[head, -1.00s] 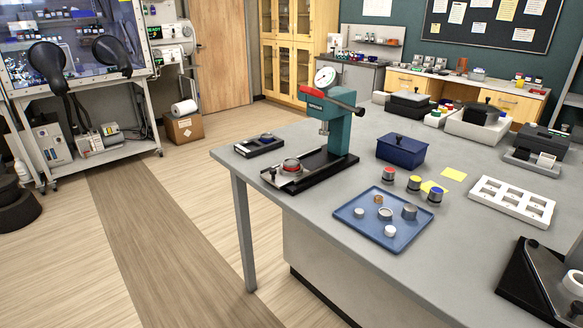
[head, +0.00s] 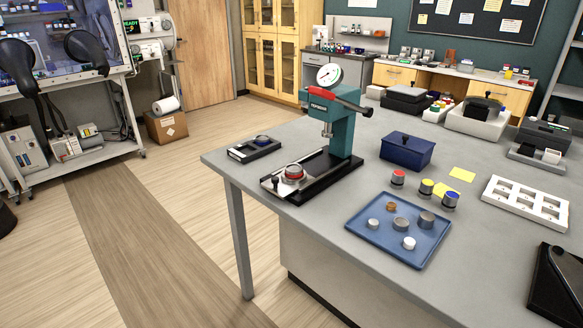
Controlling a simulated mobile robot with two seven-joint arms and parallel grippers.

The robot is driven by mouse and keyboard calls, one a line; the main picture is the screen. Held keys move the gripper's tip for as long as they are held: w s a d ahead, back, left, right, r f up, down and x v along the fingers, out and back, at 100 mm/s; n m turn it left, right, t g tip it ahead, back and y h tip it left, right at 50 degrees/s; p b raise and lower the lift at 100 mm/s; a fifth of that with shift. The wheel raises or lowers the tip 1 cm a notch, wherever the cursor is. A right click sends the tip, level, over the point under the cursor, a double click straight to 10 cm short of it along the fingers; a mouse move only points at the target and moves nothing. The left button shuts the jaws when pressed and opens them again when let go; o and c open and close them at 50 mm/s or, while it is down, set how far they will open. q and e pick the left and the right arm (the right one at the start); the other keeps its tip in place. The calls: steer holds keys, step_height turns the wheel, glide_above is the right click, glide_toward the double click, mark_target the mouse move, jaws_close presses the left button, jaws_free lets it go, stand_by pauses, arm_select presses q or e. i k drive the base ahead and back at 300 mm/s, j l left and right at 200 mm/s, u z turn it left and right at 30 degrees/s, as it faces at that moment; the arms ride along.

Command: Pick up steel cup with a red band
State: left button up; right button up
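Two things carry a red band, and I cannot tell for sure which is the task's cup. One is a small steel cup with a red band (head: 398,179), upright on the grey bench (head: 480,235) behind the blue tray. The other is a wider, low steel piece with a red ring (head: 293,173), on the base of the green press (head: 338,125). Beside the first cup stand similar cups with a yellow band (head: 427,187) and a blue band (head: 450,200). Neither gripper is in view.
The blue tray (head: 375,240) holds several small round parts. A dark blue lidded box (head: 407,152), a white slotted rack (head: 526,203) and a black device (head: 558,285) stand on the bench. Open floor (head: 110,240) lies left of the bench.

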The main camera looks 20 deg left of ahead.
mark_target(294, 170)
steer(key=i+j+z, duration=0.15)
steer(key=j, duration=0.5)
steer(key=i+j+z, duration=0.1)
steer(key=j, duration=0.55)
steer(key=i+j+z, duration=0.15)
steer(key=j, duration=0.5)
steer(key=i+j+z, duration=0.15)
steer(key=j, duration=0.5)
